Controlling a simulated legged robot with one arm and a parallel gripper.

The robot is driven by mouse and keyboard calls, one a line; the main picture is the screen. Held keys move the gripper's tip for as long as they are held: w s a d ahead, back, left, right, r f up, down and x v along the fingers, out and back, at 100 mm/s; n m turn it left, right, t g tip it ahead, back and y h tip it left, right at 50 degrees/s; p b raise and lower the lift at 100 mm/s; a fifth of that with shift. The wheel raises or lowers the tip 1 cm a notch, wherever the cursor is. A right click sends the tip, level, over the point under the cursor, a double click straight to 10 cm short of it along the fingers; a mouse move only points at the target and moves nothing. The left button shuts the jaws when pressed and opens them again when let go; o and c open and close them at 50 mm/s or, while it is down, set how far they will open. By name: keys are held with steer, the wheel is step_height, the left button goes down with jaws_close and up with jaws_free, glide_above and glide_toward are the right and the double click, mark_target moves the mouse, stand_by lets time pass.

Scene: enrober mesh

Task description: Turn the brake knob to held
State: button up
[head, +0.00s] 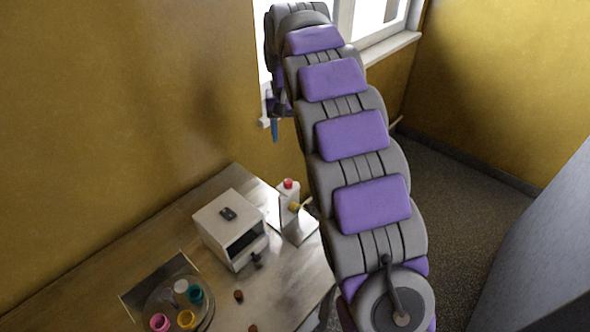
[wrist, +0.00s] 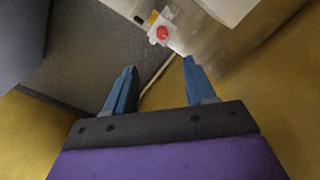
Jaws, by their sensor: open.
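A white post (head: 284,208) stands on a metal plate at the bench's far right, with a red knob (head: 288,184) on top and a yellow part (head: 294,206) on its side. In the wrist view the red knob (wrist: 162,34) and yellow part (wrist: 153,17) show ahead of my fingertips. A white box (head: 222,222) carries a small black fitting (head: 228,213) on top. I cannot tell which part is the brake knob or its setting. My gripper (wrist: 158,68) is open and empty, its blue fingers apart. In the head view one finger (head: 274,128) shows beyond the bench, near the window.
The bench (head: 110,258) has a round tray (head: 204,318) of coloured pots at front left. Small brown pieces (head: 238,296) lie near the box, whose front has a dark opening. A yellow wall (head: 110,110) and window sill (head: 388,48) bound the far side. Dark floor (head: 450,205) lies to the right.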

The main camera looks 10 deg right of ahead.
mark_target(288, 181)
steer(key=f+b, duration=0.1)
steer(key=f, duration=1)
steer(key=w+f+b, duration=0.1)
steer(key=f, duration=0.5)
steer(key=shift+a+f+b, duration=0.15)
steer(key=shift+f+b, duration=0.1)
steer(key=shift+b, duration=0.05)
steer(key=shift+s, duration=0.1)
steer(key=shift+c, duration=0.4)
jaws_close()
